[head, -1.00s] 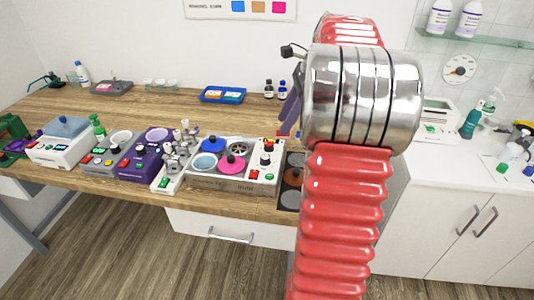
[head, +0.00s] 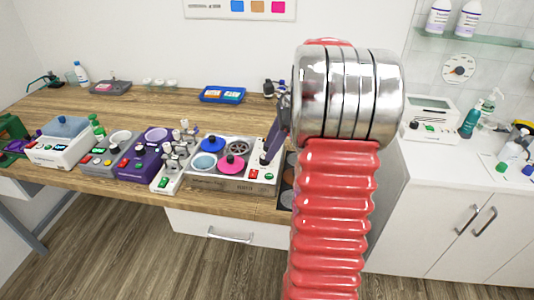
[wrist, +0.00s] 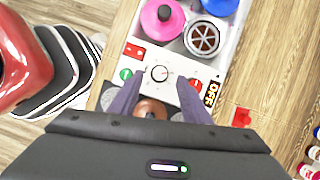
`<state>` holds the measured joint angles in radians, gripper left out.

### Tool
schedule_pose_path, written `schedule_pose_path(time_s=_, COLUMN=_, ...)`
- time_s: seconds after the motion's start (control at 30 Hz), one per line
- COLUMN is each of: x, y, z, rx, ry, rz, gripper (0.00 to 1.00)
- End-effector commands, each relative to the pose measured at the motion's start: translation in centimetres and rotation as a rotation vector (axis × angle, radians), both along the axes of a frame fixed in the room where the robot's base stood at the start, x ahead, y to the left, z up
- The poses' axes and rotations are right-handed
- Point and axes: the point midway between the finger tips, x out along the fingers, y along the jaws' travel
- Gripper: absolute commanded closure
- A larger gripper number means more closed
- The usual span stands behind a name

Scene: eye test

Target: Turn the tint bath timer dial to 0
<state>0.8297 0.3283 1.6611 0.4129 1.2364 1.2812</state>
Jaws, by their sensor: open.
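The tint bath (head: 235,185) is a grey unit with blue and pink lids and a white control panel, on the wooden bench in the head view. Its timer dial (wrist: 159,73) is a small round knob on that panel in the wrist view. I cannot read its setting. My gripper (wrist: 160,84) is open and empty, its two purple fingers on either side of the dial's near side. Whether they touch it I cannot tell. In the head view a purple finger hides part of the panel, and my arm hides the rest of the gripper.
A red switch (wrist: 134,51) and a green button (wrist: 125,74) lie left of the dial. A red button (wrist: 195,83) is close to the right finger. In the head view a metal-fitted white unit (head: 170,178) stands left of the bath. Bench behind is mostly clear.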

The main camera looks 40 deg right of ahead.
Motion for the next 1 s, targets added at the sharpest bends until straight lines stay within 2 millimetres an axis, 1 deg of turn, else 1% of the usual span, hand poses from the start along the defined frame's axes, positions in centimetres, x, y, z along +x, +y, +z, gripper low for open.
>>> schedule_pose_path(time_s=0.1, x=0.4, y=0.6, z=-1.6, rx=0.003, ry=0.002, rz=0.0, gripper=0.57)
schedule_pose_path(time_s=0.23, x=0.7, y=0.9, z=-2.8, rx=0.002, ry=0.0, rz=-0.001, gripper=0.57)
schedule_pose_path(time_s=0.4, x=0.9, y=1.0, z=-3.3, rx=0.0, ry=0.0, rz=-0.001, gripper=0.57)
schedule_pose_path(time_s=0.63, x=0.9, y=1.0, z=-3.3, rx=0.0, ry=0.0, rz=-0.001, gripper=0.57)
schedule_pose_path(time_s=1.0, x=0.8, y=1.0, z=-3.3, rx=0.0, ry=0.0, rz=-0.002, gripper=0.84)
